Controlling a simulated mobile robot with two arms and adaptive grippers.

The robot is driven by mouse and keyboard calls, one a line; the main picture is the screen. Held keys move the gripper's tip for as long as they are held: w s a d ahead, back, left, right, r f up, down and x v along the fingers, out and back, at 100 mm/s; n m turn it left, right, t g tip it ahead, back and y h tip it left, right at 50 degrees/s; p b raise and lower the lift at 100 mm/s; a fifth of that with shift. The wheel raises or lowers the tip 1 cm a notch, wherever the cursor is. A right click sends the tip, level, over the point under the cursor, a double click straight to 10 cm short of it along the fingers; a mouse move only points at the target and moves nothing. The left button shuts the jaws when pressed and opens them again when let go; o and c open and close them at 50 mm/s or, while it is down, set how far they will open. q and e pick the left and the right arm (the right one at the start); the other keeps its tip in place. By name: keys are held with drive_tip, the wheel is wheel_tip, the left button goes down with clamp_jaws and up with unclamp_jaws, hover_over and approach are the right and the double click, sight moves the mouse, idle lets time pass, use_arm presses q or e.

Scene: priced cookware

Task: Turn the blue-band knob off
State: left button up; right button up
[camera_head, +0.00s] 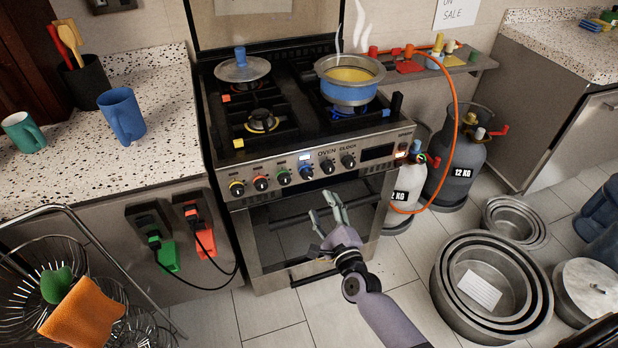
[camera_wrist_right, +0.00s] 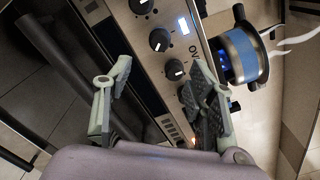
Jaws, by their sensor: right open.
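The blue-band knob (camera_head: 305,172) is on the stove's front panel, between the green-band knob (camera_head: 284,176) and a black knob (camera_head: 328,167). My right gripper (camera_head: 322,203) is open and empty, in front of the oven door, below the panel and apart from the knobs. In the right wrist view its open fingers (camera_wrist_right: 160,85) spread before the panel, and several dark knobs show beyond them; I cannot make out a blue band there. My left gripper is not in view.
Gas cylinders (camera_head: 459,160) with an orange hose stand right of the stove. Nested metal pans (camera_head: 447,262) lie on the floor at right. A wire rack (camera_head: 60,225) stands at left. The front panel is unobstructed.

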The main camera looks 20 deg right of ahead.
sight(308, 177)
drive_tip(key=w, duration=1.1)
drive_tip(key=shift+w+a+b, duration=0.2)
drive_tip(key=shift+w+b, duration=0.15)
drive_tip(key=c, duration=1.1)
drive_tip(key=shift+c, duration=0.2)
